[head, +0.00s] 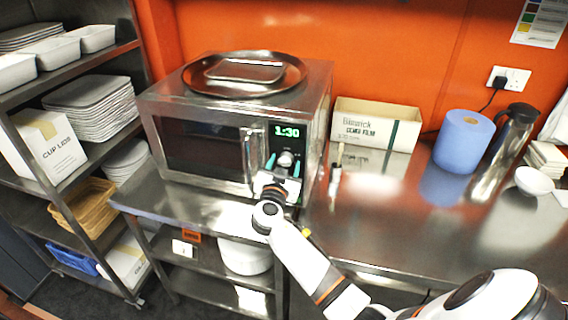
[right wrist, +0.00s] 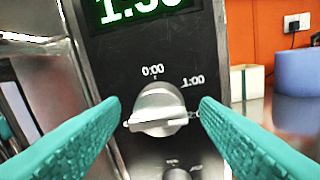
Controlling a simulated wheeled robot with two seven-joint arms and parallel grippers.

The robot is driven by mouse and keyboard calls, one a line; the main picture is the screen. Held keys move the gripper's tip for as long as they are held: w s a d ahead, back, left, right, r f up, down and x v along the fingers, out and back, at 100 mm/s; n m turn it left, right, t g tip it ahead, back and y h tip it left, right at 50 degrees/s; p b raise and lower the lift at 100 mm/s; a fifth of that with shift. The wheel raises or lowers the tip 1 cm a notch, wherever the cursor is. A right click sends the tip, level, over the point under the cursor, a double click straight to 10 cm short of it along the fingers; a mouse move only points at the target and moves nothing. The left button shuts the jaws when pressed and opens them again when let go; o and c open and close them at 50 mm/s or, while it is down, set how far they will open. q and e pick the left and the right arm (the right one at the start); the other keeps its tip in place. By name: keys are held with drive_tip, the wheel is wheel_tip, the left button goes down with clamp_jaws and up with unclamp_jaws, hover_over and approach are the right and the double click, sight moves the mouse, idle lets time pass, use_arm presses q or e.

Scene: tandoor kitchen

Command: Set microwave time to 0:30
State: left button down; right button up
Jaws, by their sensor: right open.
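The microwave (head: 205,148) stands on the steel counter, its door shut. Its green display (head: 286,131) reads 1:30, and the top of it is cut off in the right wrist view (right wrist: 140,8). The silver timer knob (right wrist: 158,110) sits below the display, with 0:00 marked above it and 1:00 to its upper right. My right gripper (right wrist: 160,118) is open, its teal fingers on either side of the knob with gaps visible at both sides. In the head view my right gripper (head: 283,166) is in front of the control panel. My left gripper is not in view.
A door handle (head: 250,160) stands just left of the panel. A round metal tray (head: 244,74) lies on top of the microwave. A cardboard box (head: 377,122), a blue paper roll (head: 463,141) and a flask (head: 507,140) stand to the right.

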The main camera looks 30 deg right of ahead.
drive_tip(key=c, duration=0.9)
drive_tip(key=shift+c, duration=0.2)
drive_tip(key=shift+f, duration=0.1)
drive_tip(key=shift+n+b, duration=0.55)
drive_tip(key=shift+n, duration=0.15)
drive_tip(key=shift+n+b, duration=0.55)
drive_tip(key=shift+n, duration=0.55)
drive_tip(key=n, duration=0.3)
drive_tip(key=shift+n, duration=0.3)
drive_tip(key=shift+a+n+g, duration=0.1)
drive_tip(key=shift+n+g, duration=0.4)
drive_tip(key=shift+n, duration=1.6)
